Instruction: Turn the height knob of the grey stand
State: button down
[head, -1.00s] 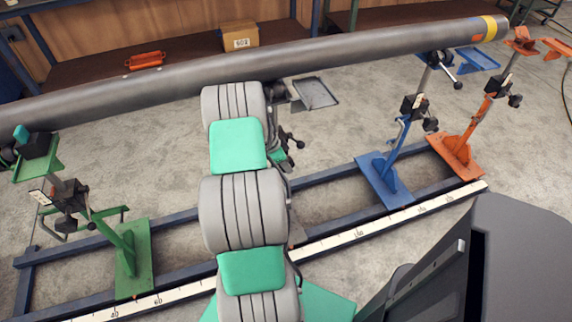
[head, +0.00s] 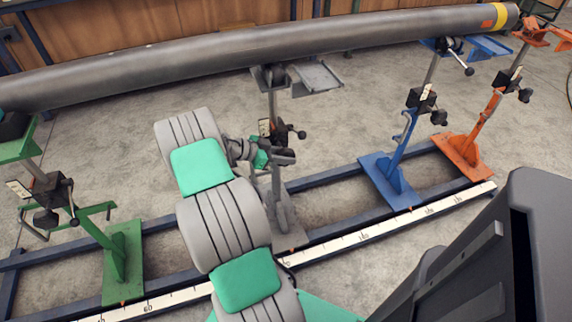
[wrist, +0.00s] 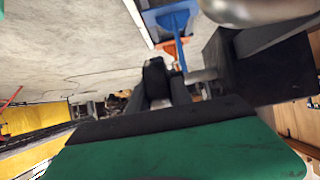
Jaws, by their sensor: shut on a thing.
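The grey stand (head: 273,105) stands upright under the pipe, behind my arm in the head view. Its dark clamp block shows in the wrist view (wrist: 270,70), at the right. A small black handle end (head: 300,134) sticks out to the right of the post. My gripper (head: 283,157) is at the post just below the block, partly hidden by my wrist. In the wrist view, my gripper (wrist: 160,92) has its fingers closed around a black knob (wrist: 155,72). The fingers cover the knob's sides. In the head view this knob cannot be told apart from the gripper.
The long grey pipe (head: 210,60) runs across above the stands. A green stand (head: 118,250) is at left, blue (head: 388,170) and orange (head: 470,140) stands at right. A grey tray (head: 318,78) sits at the grey stand's top. Blue rails (head: 335,178) run along the floor.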

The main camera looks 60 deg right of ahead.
jog(key=shift+f+g+h+b, duration=0.1)
jog(key=shift+g+h+b, duration=0.6)
jog(key=shift+b, duration=0.4)
jog(key=c, duration=1.2)
grip_release()
jog(key=shift+o, duration=0.2)
jog(key=p+v, duration=0.3)
jog(key=v, duration=0.5)
